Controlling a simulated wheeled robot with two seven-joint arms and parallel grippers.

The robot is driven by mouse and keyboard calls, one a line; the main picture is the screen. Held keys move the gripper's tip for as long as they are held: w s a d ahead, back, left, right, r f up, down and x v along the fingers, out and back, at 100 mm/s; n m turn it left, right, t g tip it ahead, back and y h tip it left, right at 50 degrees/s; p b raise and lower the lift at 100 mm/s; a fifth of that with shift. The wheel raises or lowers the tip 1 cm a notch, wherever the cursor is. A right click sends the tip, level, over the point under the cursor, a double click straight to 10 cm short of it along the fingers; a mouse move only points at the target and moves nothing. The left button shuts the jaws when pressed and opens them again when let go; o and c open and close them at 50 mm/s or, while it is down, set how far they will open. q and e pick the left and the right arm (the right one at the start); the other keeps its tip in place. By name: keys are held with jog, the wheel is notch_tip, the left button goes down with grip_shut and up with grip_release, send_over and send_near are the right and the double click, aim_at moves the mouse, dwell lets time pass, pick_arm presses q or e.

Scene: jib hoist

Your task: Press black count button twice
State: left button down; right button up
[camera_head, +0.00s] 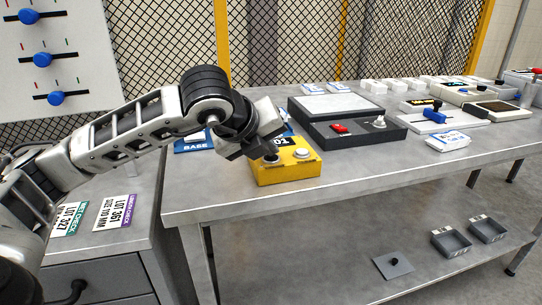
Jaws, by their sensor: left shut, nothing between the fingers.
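A yellow counter box (287,173) sits near the front left corner of the grey workbench (400,160). On its top are a white button (302,153) at the right and the black count button (271,158) at the left. A display reading 01 is partly hidden behind my gripper. My left gripper (266,150) is shut and empty, with its fingertips right over the black button. I cannot tell whether they touch it. My right gripper is out of view.
A dark tray (352,131) with a red part stands behind and right of the box. A blue BASE label (193,143) lies to the left. Blue-handled white fixtures (433,116) stand farther right. A grey cabinet (105,245) with lot cards stands at left. The bench front is clear.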

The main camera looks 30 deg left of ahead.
aim_at(269, 160)
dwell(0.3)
pick_arm(q)
jog(key=shift+r+p, duration=0.4)
jog(key=shift+r, duration=0.4)
jog(key=shift+r+p, duration=1.6)
jog(key=shift+r, duration=1)
jog(key=shift+f, duration=0.15)
dwell(0.3)
